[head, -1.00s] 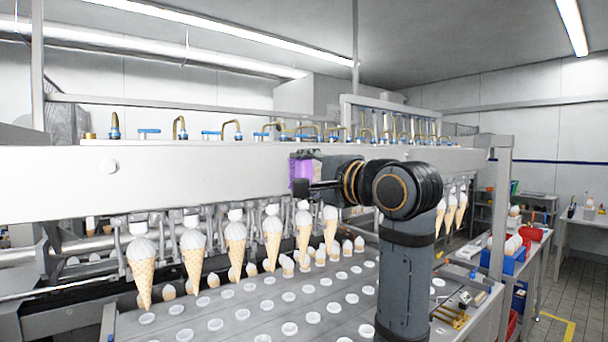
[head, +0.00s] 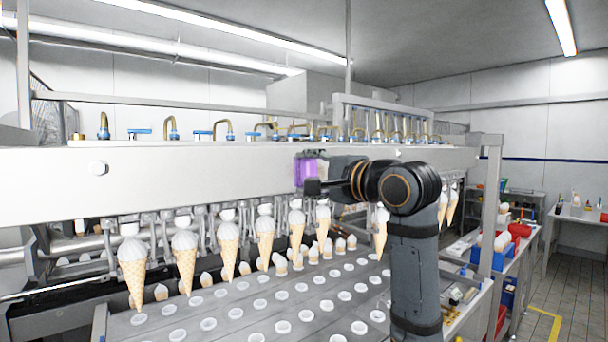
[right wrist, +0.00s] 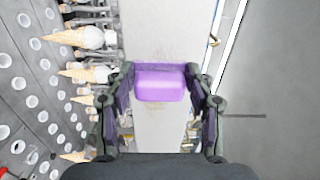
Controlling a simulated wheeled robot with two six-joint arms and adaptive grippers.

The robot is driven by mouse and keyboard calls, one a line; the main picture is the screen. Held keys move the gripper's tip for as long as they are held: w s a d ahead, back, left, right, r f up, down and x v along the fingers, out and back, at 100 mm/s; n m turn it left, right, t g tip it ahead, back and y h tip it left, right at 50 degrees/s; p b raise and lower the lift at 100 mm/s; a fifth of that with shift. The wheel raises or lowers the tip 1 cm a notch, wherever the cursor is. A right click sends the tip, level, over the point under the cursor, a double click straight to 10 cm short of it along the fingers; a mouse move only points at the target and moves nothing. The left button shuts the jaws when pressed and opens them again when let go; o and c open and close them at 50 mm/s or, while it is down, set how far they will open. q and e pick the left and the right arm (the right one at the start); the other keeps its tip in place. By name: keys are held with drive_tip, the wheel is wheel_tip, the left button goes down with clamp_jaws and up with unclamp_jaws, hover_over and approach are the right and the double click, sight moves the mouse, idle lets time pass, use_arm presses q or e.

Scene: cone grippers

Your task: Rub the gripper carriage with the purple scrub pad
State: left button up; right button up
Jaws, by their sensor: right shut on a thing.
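The gripper carriage (head: 220,164) is a long pale beam across the head view, with a row of small grippers below it holding cones. My right gripper (head: 306,178) is in front of the beam's face, right of centre, shut on the purple scrub pad (head: 301,172). In the right wrist view the pad (right wrist: 160,84) sits crosswise between the two fingers, and the carriage (right wrist: 160,30) runs behind it. The pad is at or very near the beam's face; I cannot tell whether they touch. My left gripper is not in view.
A tray with rows of round holes (head: 240,318) lies beneath. Brass and blue valves (head: 171,127) line the top. A side table with a blue bin (head: 483,262) stands at right.

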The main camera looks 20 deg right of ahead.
drive_tip(key=w+d, duration=0.2)
drive_tip(key=d, duration=0.4)
drive_tip(key=shift+w+d, duration=0.2)
idle(0.4)
